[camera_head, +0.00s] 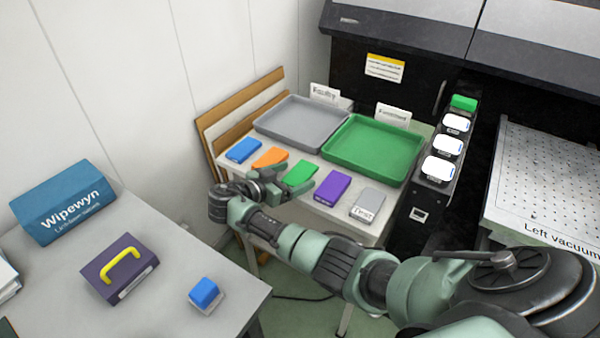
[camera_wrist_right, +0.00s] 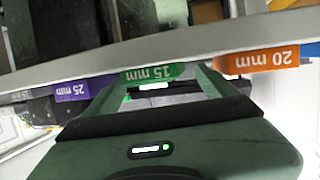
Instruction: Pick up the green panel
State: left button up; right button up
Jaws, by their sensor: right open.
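The green panel (camera_head: 300,173) lies on the small table between the orange and purple panels. In the right wrist view its front edge shows upside down, labelled 15 mm (camera_wrist_right: 152,72). My right gripper (camera_head: 282,183) is open and empty, at the table's front edge, close in front of the green panel. It partly covers the panel's near end in the head view. I cannot tell whether the fingers touch the panel. My left gripper is not in view.
On the table are blue (camera_head: 244,150), orange (camera_head: 270,158), purple (camera_head: 333,188) and grey (camera_head: 367,204) panels. A grey tray (camera_head: 262,128) and a green tray (camera_head: 329,160) stand behind. A black rack (camera_head: 433,190) with white-topped items is at the right.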

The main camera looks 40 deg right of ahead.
jog(key=shift+d+f, duration=0.15)
jog(key=shift+d, duration=0.3)
jog(key=c, duration=1.5)
jog(key=shift+c, duration=0.5)
